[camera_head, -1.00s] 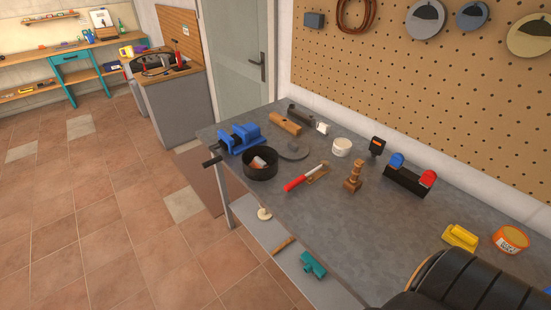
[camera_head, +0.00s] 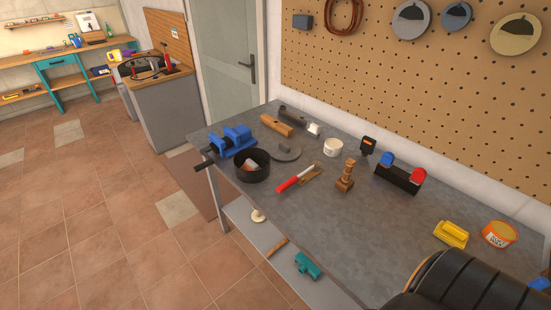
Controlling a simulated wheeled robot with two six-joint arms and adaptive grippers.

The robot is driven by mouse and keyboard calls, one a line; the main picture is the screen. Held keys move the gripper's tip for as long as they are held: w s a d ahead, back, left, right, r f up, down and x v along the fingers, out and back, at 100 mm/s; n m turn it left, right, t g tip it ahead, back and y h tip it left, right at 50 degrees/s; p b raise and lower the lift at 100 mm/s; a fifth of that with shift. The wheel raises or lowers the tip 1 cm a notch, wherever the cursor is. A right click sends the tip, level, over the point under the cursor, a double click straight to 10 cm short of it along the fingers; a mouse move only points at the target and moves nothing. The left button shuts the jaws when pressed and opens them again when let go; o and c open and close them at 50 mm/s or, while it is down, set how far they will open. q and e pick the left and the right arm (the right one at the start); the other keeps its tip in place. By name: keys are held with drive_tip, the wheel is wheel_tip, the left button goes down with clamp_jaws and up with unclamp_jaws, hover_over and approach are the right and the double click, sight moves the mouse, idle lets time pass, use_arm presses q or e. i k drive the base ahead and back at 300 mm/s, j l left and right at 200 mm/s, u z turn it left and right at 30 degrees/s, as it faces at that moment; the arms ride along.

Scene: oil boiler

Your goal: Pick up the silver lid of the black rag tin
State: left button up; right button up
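The black rag tin (camera_head: 252,172) stands open on the grey workbench, near its left end, with a reddish and pale rag inside. A flat grey disc, which looks like the silver lid (camera_head: 287,152), lies on the bench just behind and right of the tin. The tin's rim is close to the disc's left edge; I cannot tell whether they touch. Nothing lies on top of the disc. Neither of my grippers shows in the head view.
A blue vise (camera_head: 236,141) stands left of the tin. A wooden mallet (camera_head: 277,125), a white tub (camera_head: 333,147), a red-handled tool (camera_head: 295,179) and a brass fitting (camera_head: 345,176) surround the lid. A dark ribbed form (camera_head: 470,287) fills the bottom right. The bench (camera_head: 370,232) has bare room at centre.

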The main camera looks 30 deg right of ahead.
sight(281, 150)
drive_tip(key=i+z, duration=0.1)
drive_tip(key=z, duration=0.35)
drive_tip(key=i+j+z, duration=0.1)
drive_tip(key=z, duration=0.35)
drive_tip(key=i+j+z, duration=0.1)
drive_tip(key=j+z, duration=0.15)
drive_tip(key=z, duration=0.2)
drive_tip(key=j+z, duration=0.15)
drive_tip(key=z, duration=0.35)
drive_tip(key=i+j+z, duration=0.2)
drive_tip(key=j, duration=0.65)
drive_tip(key=j+z, duration=0.25)
drive_tip(key=j, duration=0.6)
drive_tip(key=k+j+z, duration=0.2)
drive_tip(key=j, duration=0.65)
drive_tip(key=j+z, duration=0.25)
drive_tip(key=j, duration=0.65)
